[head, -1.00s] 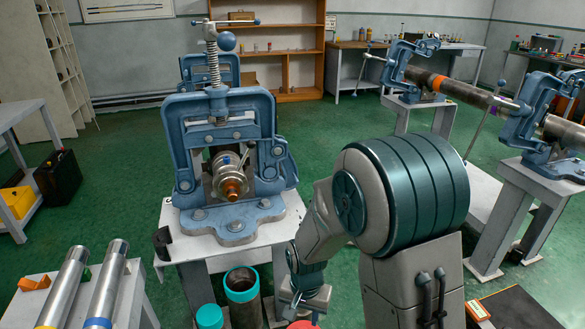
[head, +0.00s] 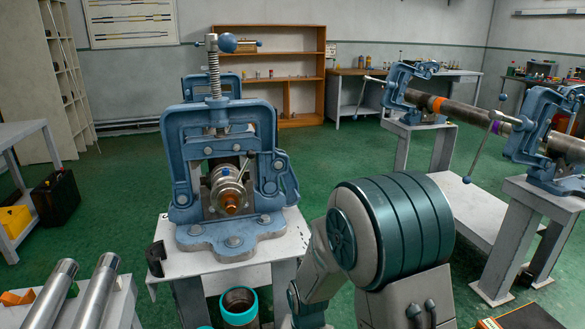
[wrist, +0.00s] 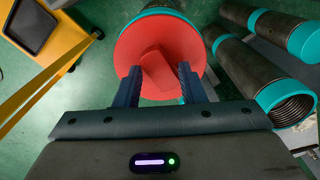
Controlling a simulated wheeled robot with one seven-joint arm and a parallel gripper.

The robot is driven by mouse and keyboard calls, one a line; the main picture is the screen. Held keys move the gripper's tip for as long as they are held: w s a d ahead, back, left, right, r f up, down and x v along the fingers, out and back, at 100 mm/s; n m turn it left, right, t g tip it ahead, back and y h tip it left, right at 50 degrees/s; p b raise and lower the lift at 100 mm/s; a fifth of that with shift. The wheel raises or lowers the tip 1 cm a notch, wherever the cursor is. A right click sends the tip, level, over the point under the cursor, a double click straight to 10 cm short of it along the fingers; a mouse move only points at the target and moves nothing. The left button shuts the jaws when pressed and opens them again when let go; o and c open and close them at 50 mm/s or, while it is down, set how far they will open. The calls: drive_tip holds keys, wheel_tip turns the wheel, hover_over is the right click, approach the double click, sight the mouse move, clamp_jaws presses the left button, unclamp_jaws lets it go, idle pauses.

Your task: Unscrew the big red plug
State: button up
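The big red plug (wrist: 150,35) shows in the wrist view as a round red disc with a raised block across its middle. It sits at the end of a pipe with a teal band (wrist: 160,11). My gripper (wrist: 158,68) is open, with one dark finger on each side of the raised block and a gap still visible between the fingers and the block. Whether the fingertips touch the disc I cannot tell. In the head view the plug and my fingers are out of frame, below the bottom edge.
Several teal-banded pipes (wrist: 258,72) lie to the right in the wrist view. A yellow frame (wrist: 45,85) stands at the left. In the head view a blue pipe vise (head: 222,165) holds a metal fitting, and a teal-rimmed pipe (head: 239,305) stands below it.

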clamp_jaws()
drive_tip(key=n, duration=0.7)
drive_tip(key=shift+r+p, duration=0.1)
drive_tip(key=shift+p, duration=0.2)
drive_tip(key=c, duration=0.6)
unclamp_jaws()
drive_tip(key=shift+n, duration=0.3)
drive_tip(key=shift+c, duration=0.2)
clamp_jaws()
drive_tip(key=shift+r+p, duration=0.45)
drive_tip(key=shift+r, duration=0.15)
drive_tip(key=shift+r+p, duration=1.35)
drive_tip(key=shift+r, duration=0.45)
